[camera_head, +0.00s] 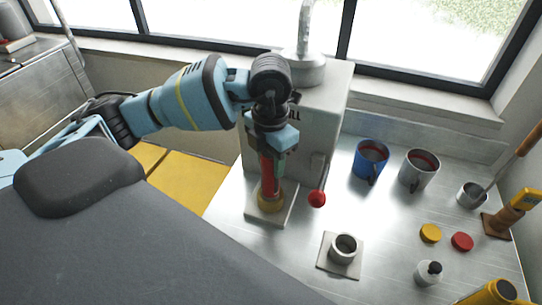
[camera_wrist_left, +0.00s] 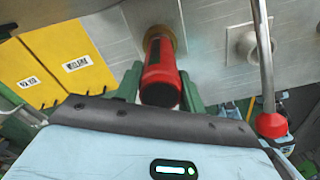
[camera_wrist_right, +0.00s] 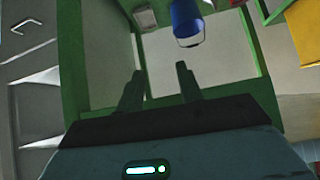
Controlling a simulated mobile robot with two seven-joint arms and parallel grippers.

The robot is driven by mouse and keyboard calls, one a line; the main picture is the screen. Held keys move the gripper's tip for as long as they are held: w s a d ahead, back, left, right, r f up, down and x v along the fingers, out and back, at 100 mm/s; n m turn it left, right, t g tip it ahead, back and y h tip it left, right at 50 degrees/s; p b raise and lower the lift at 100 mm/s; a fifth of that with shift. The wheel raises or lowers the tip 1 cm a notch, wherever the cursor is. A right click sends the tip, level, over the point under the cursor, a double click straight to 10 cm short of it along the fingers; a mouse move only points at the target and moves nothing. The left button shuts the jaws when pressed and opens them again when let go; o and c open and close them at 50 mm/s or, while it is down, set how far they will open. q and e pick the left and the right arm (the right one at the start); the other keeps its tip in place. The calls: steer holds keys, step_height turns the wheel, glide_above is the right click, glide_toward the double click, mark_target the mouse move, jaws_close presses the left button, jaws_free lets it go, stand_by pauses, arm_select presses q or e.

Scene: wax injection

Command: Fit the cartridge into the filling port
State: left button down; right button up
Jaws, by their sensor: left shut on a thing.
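The red cartridge (camera_head: 267,168) stands about upright below my left gripper (camera_head: 276,150), at the front of the pale machine (camera_head: 325,110). My left gripper is shut on it; the green fingers (camera_wrist_left: 160,85) flank the cartridge (camera_wrist_left: 160,78) in the left wrist view. The cartridge's lower end is at the brass filling port (camera_head: 271,201) on the machine's base plate. The port also shows behind the cartridge in the left wrist view (camera_wrist_left: 177,36). I cannot tell how far the end is inside. My right gripper (camera_wrist_right: 158,82) is open and empty, away from the machine.
A red-knobbed lever (camera_head: 317,198) is close right of the port. A metal cup on a square plate (camera_head: 330,262) stands in front.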

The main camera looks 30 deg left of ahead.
arm_select(q)
steer(key=shift+f, duration=0.85)
steer(key=c, duration=0.8)
jaws_free()
steer(key=shift+o, duration=0.2)
steer(key=shift+r, duration=0.1)
step_height(320, 180, up, 8)
steer(key=shift+f, duration=0.15)
steer(key=shift+s+f, duration=0.1)
